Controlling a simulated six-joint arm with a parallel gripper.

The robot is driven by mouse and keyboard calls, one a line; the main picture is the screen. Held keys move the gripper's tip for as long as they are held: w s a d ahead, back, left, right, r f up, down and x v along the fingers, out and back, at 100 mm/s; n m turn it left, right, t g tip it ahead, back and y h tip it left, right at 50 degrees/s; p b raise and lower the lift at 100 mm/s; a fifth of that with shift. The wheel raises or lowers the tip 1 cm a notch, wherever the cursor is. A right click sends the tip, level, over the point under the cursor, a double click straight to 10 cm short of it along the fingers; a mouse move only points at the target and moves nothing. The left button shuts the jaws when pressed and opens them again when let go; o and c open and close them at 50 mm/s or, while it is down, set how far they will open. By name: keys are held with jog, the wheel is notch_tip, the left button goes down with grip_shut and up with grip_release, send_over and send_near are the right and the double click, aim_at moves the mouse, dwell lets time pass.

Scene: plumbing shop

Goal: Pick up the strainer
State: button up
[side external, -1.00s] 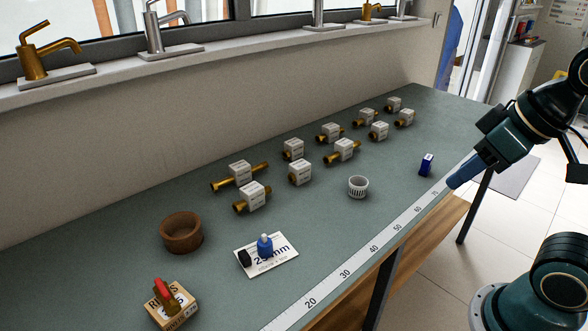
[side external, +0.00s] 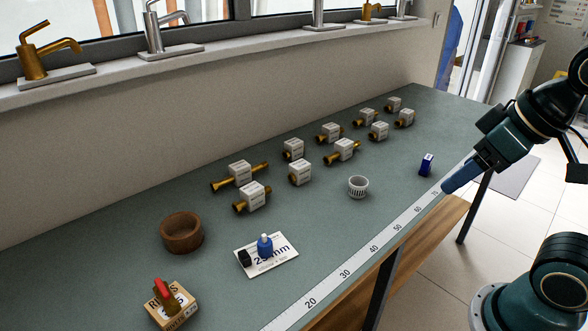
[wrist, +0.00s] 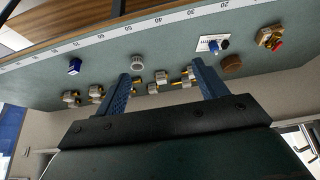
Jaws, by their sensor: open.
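The strainer (side external: 358,186) is a small white slotted cup standing on the green bench top, right of centre in the side view. It also shows in the wrist view (wrist: 137,63), up and left of centre, beyond the left fingertip. My gripper (side external: 446,188) is at the bench's front edge, to the right of the strainer and apart from it. In the wrist view its two blue fingers (wrist: 160,68) are spread wide with nothing between them in their grip.
Brass fittings with white tags (side external: 300,172) stand in rows behind the strainer. A small blue box (side external: 426,165) lies between strainer and gripper side. A ruler strip (side external: 360,260) runs along the front edge.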

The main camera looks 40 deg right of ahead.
jog(key=shift+w, duration=0.1)
jog(key=n+g, duration=0.6)
jog(key=n, duration=1.5)
send_over(358, 184)
jog(key=s+a, duration=0.1)
jog(key=a, duration=0.1)
notch_tip(358, 184, down, 11)
jog(key=shift+s+d+f, duration=0.1)
jog(key=shift+f, duration=2.15)
jog(key=shift+s+d+f, duration=0.1)
jog(key=shift+f, duration=2.1)
jog(key=shift+w+f, duration=0.1)
jog(key=shift+f, duration=2.5)
